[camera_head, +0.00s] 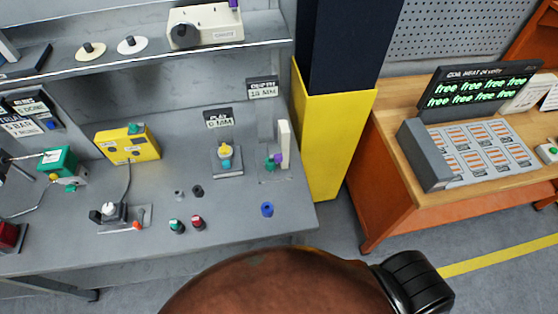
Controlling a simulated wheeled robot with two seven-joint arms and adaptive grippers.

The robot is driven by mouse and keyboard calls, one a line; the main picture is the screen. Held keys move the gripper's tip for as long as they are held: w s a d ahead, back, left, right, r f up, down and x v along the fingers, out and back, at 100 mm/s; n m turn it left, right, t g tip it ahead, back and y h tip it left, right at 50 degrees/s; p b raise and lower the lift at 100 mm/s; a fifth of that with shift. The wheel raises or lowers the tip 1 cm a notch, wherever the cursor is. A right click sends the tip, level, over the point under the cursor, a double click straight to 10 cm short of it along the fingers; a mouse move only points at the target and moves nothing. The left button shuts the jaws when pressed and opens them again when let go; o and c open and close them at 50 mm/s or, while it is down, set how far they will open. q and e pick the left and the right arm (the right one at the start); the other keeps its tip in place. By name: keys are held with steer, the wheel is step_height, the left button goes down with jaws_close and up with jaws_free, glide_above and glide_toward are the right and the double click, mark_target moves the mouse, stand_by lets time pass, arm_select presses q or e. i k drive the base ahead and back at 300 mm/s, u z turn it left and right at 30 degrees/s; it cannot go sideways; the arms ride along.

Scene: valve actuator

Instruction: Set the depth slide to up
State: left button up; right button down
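Two small fixtures stand at the right end of the grey bench (330,215). One has an upright white plate (284,135) with a purple knob (278,159) and a teal part low on its left side. The other has a yellow and teal piece (225,158) on a grey base. A sign reading 0 MM (219,119) stands behind the yellow one, and a sign reading 18 MM (262,88) is near the plate. I cannot tell for sure which is the depth slide or its position. Neither of my grippers is in view.
A large brown rounded shape (270,285) fills the bottom.

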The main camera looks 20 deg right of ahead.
mark_target(278, 158)
steer(key=z, duration=1)
